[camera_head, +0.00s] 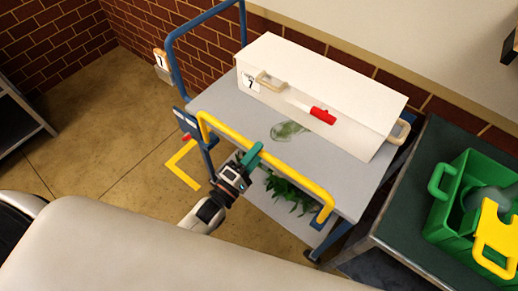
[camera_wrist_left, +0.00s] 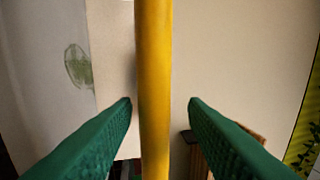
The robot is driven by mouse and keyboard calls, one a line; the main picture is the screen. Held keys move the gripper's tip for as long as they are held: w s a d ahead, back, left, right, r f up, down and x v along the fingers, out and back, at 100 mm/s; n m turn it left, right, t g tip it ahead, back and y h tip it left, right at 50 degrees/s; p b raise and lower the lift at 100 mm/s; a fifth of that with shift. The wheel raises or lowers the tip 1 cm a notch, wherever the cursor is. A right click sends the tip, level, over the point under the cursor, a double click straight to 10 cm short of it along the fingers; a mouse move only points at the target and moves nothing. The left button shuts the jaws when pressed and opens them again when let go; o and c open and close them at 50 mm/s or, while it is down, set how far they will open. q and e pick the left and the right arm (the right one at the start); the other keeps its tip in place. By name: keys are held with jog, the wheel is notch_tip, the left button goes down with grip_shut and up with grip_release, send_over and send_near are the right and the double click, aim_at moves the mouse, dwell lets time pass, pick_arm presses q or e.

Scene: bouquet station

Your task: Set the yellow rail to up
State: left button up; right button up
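The yellow rail (camera_head: 290,172) runs along the near edge of the grey cart top (camera_head: 215,100), its two ends bent down at the cart's corners. It stands raised above the edge. My left gripper (camera_head: 253,155) is at the middle of the rail, on its near side. In the left wrist view the rail (camera_wrist_left: 154,80) passes between the two green fingers (camera_wrist_left: 160,103). The fingers are open, with a gap visible on both sides of the rail. My right gripper is not in view.
A white box (camera_head: 320,85) with a red-handled tool (camera_head: 320,115) stands on the cart. Green leaves (camera_head: 290,192) lie on the lower shelf. A green crate (camera_head: 440,215) stands on a dark table at right.

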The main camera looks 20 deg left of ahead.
pick_arm(q)
jog(key=b+v, duration=0.1)
jog(key=v, duration=0.9)
jog(key=shift+b, duration=0.3)
jog(key=shift+s+a, duration=0.1)
jog(key=shift+s, duration=0.05)
jog(key=s+a+f+m+g+y, duration=0.2)
jog(key=s+f+m+g, duration=0.15)
jog(key=f, duration=0.95)
jog(key=s+a+f+m+g+y, duration=0.2)
jog(key=f+m+g, duration=0.2)
jog(key=f, duration=0.9)
jog(key=s+a+f+m+g+y, duration=0.1)
jog(key=s+f+m+g, duration=0.3)
jog(key=s+f, duration=0.4)
jog(key=s+a+f+m+g+y, duration=0.1)
jog(key=s+f+m+g, duration=0.4)
jog(key=s, duration=0.8)
notch_tip(320, 180, down, 4)
jog(key=shift+s+r+g+y, duration=0.1)
jog(key=shift+s+g+y, duration=0.1)
jog(key=shift+g+y, duration=0.45)
